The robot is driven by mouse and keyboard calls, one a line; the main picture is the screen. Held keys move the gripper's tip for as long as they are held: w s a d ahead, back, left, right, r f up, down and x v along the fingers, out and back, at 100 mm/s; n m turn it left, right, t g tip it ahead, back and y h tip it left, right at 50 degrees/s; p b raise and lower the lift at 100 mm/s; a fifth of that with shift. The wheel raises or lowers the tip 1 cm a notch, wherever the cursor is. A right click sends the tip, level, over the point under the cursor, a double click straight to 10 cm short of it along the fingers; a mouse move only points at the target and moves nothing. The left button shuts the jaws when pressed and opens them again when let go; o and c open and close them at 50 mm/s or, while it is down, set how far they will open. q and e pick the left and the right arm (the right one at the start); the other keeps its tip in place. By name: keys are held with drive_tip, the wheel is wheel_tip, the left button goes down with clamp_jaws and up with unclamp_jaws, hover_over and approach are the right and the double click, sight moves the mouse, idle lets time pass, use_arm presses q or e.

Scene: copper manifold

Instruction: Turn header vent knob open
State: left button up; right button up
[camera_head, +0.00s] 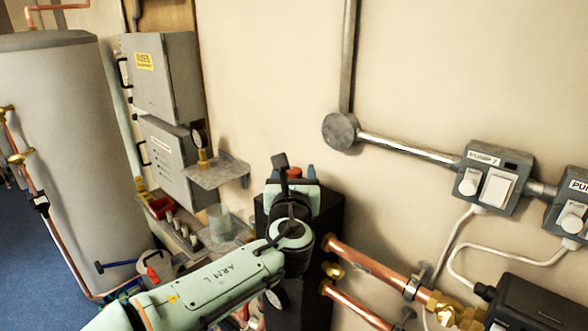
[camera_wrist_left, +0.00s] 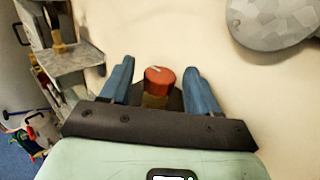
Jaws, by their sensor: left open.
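The header vent knob (camera_wrist_left: 160,80) is a round red knob with a small pale mark on top, on a brass stem. In the left wrist view it stands between the two blue fingers of my left gripper (camera_wrist_left: 154,82). The fingers are open, with a gap on each side of the knob. In the head view a small red part of the knob (camera_head: 295,172) shows behind my left gripper (camera_head: 293,178), above a dark block. The rest of the knob is hidden there by my left wrist. My right gripper is not in view.
A small grey shelf (camera_head: 215,172) with a brass fitting is on the wall to the left. Copper pipes (camera_head: 370,262) run right from the dark block (camera_head: 330,215). A grey conduit box (camera_head: 341,130) and pump switch (camera_head: 492,178) are on the wall.

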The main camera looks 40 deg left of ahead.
use_arm(q)
drive_tip(key=shift+w+a, duration=0.35)
drive_tip(key=shift+w, duration=0.15)
drive_tip(key=c, duration=1)
drive_tip(key=shift+o, duration=0.2)
